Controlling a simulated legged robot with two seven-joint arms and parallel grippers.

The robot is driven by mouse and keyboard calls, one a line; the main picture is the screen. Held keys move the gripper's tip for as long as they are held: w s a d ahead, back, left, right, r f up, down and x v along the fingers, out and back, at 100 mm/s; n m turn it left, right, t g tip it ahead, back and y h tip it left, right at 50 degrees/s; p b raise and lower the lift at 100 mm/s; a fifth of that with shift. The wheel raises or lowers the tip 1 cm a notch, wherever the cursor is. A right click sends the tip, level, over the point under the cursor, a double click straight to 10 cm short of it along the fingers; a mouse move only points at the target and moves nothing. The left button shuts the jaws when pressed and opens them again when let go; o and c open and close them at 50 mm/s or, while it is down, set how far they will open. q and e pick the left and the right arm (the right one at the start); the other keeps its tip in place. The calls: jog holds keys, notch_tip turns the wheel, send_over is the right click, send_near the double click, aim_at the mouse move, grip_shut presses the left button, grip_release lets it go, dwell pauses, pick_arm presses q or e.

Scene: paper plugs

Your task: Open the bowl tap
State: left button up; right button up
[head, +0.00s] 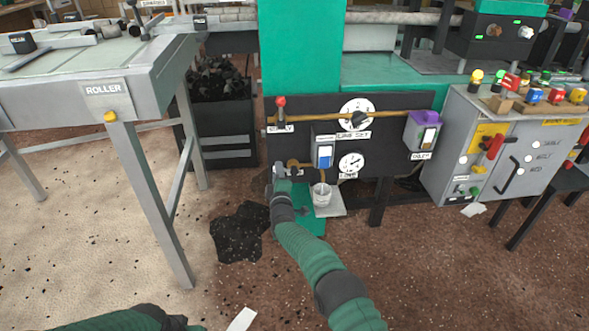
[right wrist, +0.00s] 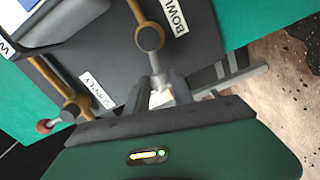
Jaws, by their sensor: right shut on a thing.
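The bowl tap (right wrist: 151,40) is a grey round fitting on a brass pipe, with a stem reaching toward me beside the BOWL label (right wrist: 178,14) in the right wrist view. My right gripper (right wrist: 163,97) is shut on the end of this tap's handle; a pale tip shows between the fingers. In the head view my right gripper (head: 283,172) is at the lower left of the dark panel (head: 400,105) and mostly hides the tap. A small whitish cup (head: 321,190) stands below the blue-and-white box (head: 325,155). Only part of my left arm shows, at the bottom left.
The red-knobbed supply tap (head: 281,103) is above the gripper, with its SUPPLY label also in the right wrist view (right wrist: 97,88). Dials and a purple box (head: 423,130) are to the right. The ROLLER table (head: 130,65) stands left; a dark patch (head: 239,232) marks the floor.

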jog(key=shift+f, duration=0.1)
jog(key=f+n+b, duration=0.1)
jog(key=n, duration=0.1)
jog(key=shift+a+f+n+b, duration=0.1)
jog(key=shift+f+n+b, duration=0.05)
jog(key=shift+n+b, duration=0.15)
jog(key=o, duration=1)
